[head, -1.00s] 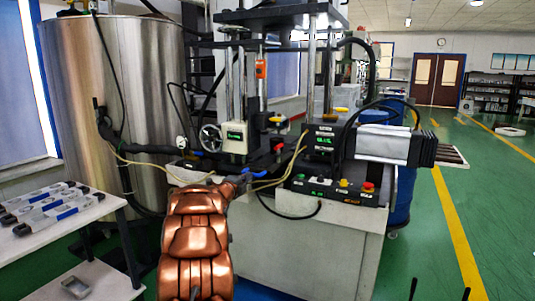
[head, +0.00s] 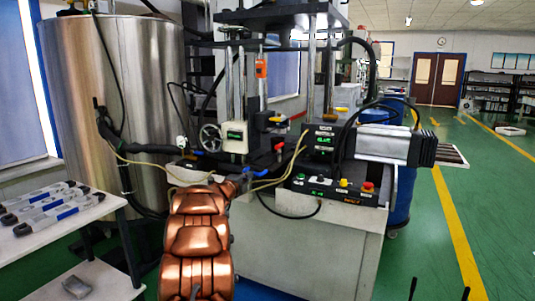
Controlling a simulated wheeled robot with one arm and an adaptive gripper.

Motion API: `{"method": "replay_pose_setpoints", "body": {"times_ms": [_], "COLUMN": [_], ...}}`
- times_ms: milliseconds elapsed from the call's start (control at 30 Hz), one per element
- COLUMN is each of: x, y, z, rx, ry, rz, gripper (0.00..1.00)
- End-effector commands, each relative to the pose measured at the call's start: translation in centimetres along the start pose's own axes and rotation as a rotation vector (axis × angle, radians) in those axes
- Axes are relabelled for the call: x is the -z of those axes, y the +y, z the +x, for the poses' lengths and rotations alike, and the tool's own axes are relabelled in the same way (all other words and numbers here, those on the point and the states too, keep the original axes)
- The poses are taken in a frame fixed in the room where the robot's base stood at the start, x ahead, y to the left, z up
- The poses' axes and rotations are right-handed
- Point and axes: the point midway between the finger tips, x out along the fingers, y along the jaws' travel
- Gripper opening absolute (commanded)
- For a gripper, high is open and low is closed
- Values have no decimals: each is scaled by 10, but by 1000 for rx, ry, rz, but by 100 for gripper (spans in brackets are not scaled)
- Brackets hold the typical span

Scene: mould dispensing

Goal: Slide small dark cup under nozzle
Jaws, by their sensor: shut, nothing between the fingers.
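My copper-coloured arm reaches up from the bottom of the head view to the front edge of the dispensing machine (head: 325,235). My gripper (head: 243,181) is small and dark at the arm's far end, by the machine's worktop. It is shut, with nothing seen between its fingers. I cannot make out the small dark cup; it may be hidden by my gripper or lost among the dark machine parts. The nozzle cannot be told apart with certainty among the parts around the vertical columns.
A control box with coloured buttons (head: 332,190) sits at the machine's front right. Cables loop near my gripper. A large steel tank (head: 85,90) stands at the left. A white table (head: 55,238) holds several metal pieces at lower left. Green floor is open at right.

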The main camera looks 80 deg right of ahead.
Motion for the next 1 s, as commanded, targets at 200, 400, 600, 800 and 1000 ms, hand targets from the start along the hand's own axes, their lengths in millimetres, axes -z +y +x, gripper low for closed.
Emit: {"method": "replay_pose_setpoints", "body": {"times_ms": [200,400,600,800,1000], "x": [0,0,0,0,0], "y": [0,0,0,0,0], "z": [2,4,6,8,10], "rx": [0,0,0,1,0], "ry": [0,0,0,0,0], "rz": [0,0,0,0,0], "gripper": [0,0,0,0,0]}}
